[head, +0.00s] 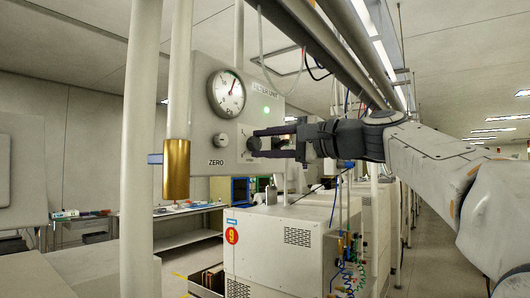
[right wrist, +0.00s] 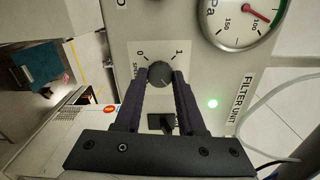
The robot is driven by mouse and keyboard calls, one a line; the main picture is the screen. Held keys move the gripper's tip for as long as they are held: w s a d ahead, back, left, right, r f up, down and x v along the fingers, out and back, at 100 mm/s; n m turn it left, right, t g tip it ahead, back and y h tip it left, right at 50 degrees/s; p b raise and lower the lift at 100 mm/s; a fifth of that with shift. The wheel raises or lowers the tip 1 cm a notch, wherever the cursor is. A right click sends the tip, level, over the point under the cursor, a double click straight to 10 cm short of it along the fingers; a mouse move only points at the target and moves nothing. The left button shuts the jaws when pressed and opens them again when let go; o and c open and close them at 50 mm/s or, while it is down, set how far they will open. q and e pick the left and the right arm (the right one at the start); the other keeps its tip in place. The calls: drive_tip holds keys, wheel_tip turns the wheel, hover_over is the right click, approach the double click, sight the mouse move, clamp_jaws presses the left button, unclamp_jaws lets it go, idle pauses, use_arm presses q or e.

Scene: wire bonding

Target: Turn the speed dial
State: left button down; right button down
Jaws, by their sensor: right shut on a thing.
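The speed dial (right wrist: 160,73) is a dark round knob on a light panel, with the marks 0 and 1 beside it in the right wrist view. My right gripper (right wrist: 161,82) has one finger on each side of the dial and is shut on it. In the head view the right gripper (head: 254,143) reaches in from the right to the panel (head: 208,100), and its fingers partly hide the dial (head: 253,144). My left gripper is not in view.
A pressure gauge (head: 227,94), a ZERO knob (head: 221,139) and a lit green lamp (head: 266,110) are on the same panel. A brass-coloured cylinder (head: 176,170) on a pole stands left of it. A white cabinet (head: 270,245) stands below the arm.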

drive_tip(key=shift+n, duration=0.7)
drive_tip(key=c, duration=0.5)
unclamp_jaws()
drive_tip(key=b+v, duration=0.3)
drive_tip(key=v, duration=0.7)
drive_tip(key=shift+d, duration=0.2)
drive_tip(key=shift+s, duration=0.1)
